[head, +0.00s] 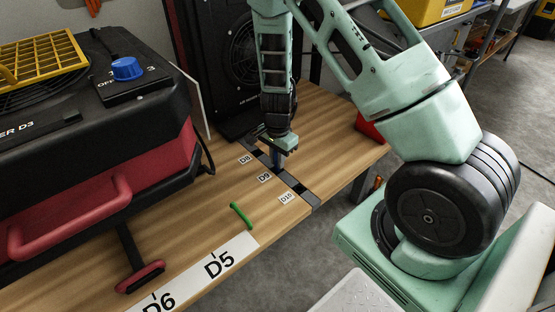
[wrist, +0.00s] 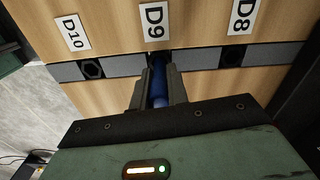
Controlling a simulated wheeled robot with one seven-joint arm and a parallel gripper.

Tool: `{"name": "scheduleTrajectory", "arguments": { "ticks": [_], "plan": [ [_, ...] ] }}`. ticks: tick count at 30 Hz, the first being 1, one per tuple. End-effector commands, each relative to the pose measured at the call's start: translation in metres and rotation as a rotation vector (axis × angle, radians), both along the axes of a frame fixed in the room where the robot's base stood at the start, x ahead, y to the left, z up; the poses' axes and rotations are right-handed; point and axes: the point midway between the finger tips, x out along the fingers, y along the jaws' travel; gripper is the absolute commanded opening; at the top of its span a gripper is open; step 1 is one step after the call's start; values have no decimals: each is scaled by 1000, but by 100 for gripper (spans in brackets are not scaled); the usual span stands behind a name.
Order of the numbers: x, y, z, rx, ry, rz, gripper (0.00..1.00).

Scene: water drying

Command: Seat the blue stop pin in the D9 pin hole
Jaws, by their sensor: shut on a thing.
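My gripper (wrist: 157,82) is shut on the blue stop pin (wrist: 159,87), which shows between the two fingers in the wrist view. In the head view my gripper (head: 279,151) points down over the dark strip, and the pin (head: 277,161) shows as a small blue piece under it. The pin's far end lies at the strip in line with the D9 label (wrist: 153,21). The pin and fingers hide most of the D9 hole, so I cannot tell whether the tip is inside it.
The D10 hole (wrist: 91,70) and the D8 hole (wrist: 232,56) look empty on either side. A green piece (head: 241,215) lies on the wooden bench. A red and black machine (head: 100,170) stands left, a dark fan unit (head: 222,60) behind.

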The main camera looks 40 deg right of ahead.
Motion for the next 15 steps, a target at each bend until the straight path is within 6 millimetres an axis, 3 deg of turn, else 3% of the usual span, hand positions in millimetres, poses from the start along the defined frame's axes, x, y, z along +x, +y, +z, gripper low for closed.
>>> {"name": "scheduleTrajectory", "arguments": {
  "ticks": [5, 6, 8, 15],
  "plan": [
    [0, 0, -4, 0, 1, 0, 0],
    [0, 0, -3, 0, 0, 0, 24],
    [0, 0, -3, 0, 0, 0, 38],
    [0, 0, -3, 0, 0, -1, 38]
  ]
}}
